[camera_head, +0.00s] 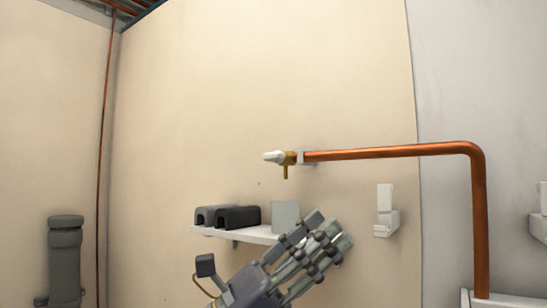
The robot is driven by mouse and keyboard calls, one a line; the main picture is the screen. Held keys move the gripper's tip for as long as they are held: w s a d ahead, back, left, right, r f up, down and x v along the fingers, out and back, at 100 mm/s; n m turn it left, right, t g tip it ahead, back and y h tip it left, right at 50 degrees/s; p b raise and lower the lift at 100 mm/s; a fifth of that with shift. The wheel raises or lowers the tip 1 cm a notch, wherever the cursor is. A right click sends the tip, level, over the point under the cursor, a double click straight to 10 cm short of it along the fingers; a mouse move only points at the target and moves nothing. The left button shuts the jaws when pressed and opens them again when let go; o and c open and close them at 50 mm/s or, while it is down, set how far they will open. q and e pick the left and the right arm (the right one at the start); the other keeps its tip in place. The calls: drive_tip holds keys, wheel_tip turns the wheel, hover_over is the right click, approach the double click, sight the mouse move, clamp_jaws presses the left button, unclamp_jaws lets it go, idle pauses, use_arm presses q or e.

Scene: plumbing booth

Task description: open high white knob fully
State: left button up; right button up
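The white knob (273,157) sits high on the beige wall. It is at the left end of a small brass valve (289,158), whose short spout points down. My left gripper (275,252) is low in the head view, below the knob and well apart from it. Its several grey fingers are extended toward the upper right, and its thumb stands out at the left. It looks open, with nothing seen between the fingers. My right gripper is not in view.
A copper pipe (400,151) runs right from the valve and bends down. A white shelf (215,233) with dark blocks (238,217) and a grey box (286,215) is behind my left gripper. A white bracket (385,212) is at right. The wall around the knob is clear.

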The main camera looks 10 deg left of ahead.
use_arm(q)
wheel_tip(320, 180, up, 2)
drive_tip(key=d+m+g+y, duration=0.2)
drive_tip(key=m+y, duration=0.1)
drive_tip(key=m, duration=0.4)
drive_tip(key=t+y, duration=0.9)
drive_tip(key=y, duration=0.5)
approach(270, 156)
drive_tip(key=p+x, duration=0.5)
drive_tip(key=x, duration=0.5)
drive_tip(key=shift+w+d+r+p, duration=0.1)
drive_tip(key=shift+w+p, duration=0.05)
drive_tip(key=shift+p, duration=0.15)
drive_tip(key=shift+w+d, duration=0.15)
drive_tip(key=shift+w, duration=0.2)
clamp_jaws()
